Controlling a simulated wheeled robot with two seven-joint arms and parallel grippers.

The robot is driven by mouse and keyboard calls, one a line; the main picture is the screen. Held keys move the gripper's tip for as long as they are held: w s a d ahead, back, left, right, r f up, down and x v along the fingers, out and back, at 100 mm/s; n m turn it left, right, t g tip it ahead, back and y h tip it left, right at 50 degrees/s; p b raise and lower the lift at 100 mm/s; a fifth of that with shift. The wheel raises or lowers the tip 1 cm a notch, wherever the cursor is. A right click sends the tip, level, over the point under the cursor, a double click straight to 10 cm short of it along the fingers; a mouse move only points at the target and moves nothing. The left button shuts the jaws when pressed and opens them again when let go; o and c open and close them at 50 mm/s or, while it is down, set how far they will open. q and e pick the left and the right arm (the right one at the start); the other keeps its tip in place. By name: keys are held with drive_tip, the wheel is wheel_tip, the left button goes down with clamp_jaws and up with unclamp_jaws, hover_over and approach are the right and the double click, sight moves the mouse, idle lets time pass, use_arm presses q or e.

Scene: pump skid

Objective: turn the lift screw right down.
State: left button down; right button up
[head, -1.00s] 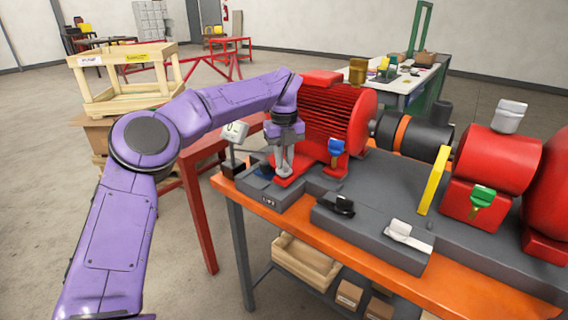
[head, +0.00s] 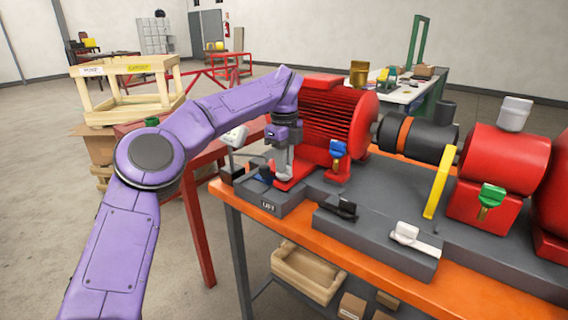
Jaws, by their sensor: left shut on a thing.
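My left gripper (head: 282,164) points straight down at the near left corner of the red motor (head: 333,112). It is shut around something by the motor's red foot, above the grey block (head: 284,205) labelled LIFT. The lift screw is hidden by the fingers, so I cannot see its head or how far down it stands. My right gripper is not in view.
Blue (head: 338,150) and green (head: 491,197) handles stand along the skid, with a black clamp (head: 342,208) and a white-handled clamp (head: 415,239) on its front. A yellow guard (head: 437,187) stands mid-skid. A wooden crate (head: 128,82) is behind my arm.

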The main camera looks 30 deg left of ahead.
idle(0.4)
use_arm(q)
drive_tip(key=c, duration=1.1)
unclamp_jaws()
wheel_tip(320, 180, up, 11)
drive_tip(key=p, duration=0.4)
drive_tip(key=shift+f, duration=0.2)
